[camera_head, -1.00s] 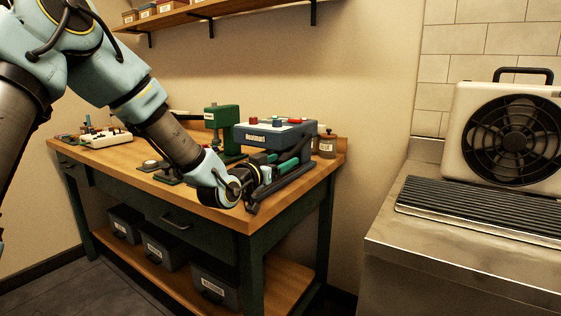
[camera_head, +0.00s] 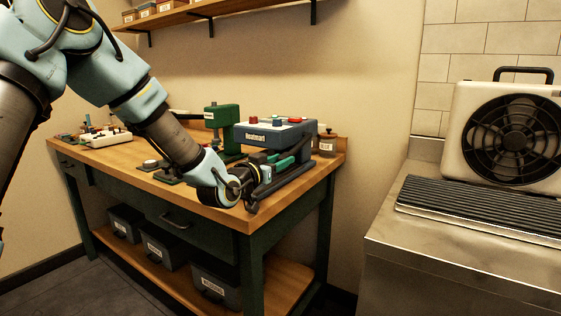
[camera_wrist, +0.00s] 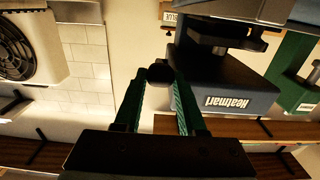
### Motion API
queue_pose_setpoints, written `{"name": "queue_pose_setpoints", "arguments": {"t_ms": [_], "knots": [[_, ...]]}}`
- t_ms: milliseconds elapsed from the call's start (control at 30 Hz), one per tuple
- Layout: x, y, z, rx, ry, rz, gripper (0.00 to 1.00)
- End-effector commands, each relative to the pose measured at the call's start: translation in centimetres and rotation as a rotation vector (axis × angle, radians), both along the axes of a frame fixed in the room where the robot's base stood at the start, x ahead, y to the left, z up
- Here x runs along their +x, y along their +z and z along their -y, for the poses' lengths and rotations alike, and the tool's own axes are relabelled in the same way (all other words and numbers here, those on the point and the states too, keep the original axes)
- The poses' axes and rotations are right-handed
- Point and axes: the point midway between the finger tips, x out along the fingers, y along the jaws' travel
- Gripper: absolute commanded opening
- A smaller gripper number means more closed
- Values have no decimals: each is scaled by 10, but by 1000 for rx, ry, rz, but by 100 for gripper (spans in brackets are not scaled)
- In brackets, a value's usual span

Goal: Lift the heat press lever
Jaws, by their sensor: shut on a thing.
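The heat press (camera_head: 268,134), blue-grey with a white label, stands at the right end of the wooden worktable (camera_head: 240,217). In the wrist view the heat press (camera_wrist: 215,92) shows upside down, with its lettering at the lower right. A round black knob (camera_wrist: 160,71), which looks like the end of the lever, sits between the fingertips. My gripper (camera_head: 283,160) is at the front of the press, and its green-padded fingers are shut on the knob. The wrist view also shows my gripper (camera_wrist: 161,82). The rest of the lever is hidden.
A green press (camera_head: 222,122) stands left of the heat press. A fan unit (camera_head: 510,135) stands on the metal counter (camera_head: 450,260) at right. A wall shelf (camera_head: 180,18) hangs above.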

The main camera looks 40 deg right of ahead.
Motion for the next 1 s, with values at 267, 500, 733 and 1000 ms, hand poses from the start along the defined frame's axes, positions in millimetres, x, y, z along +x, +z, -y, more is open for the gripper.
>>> {"name": "queue_pose_setpoints", "arguments": {"t_ms": [267, 500, 733, 1000], "knots": [[0, 0, 0, 0, 0, 0, 0], [0, 0, 0, 0, 0, 0, 0], [0, 1, 0, 2, 0, -1, 0], [-1, 19, -2, 65, 0, -15, 0]]}}
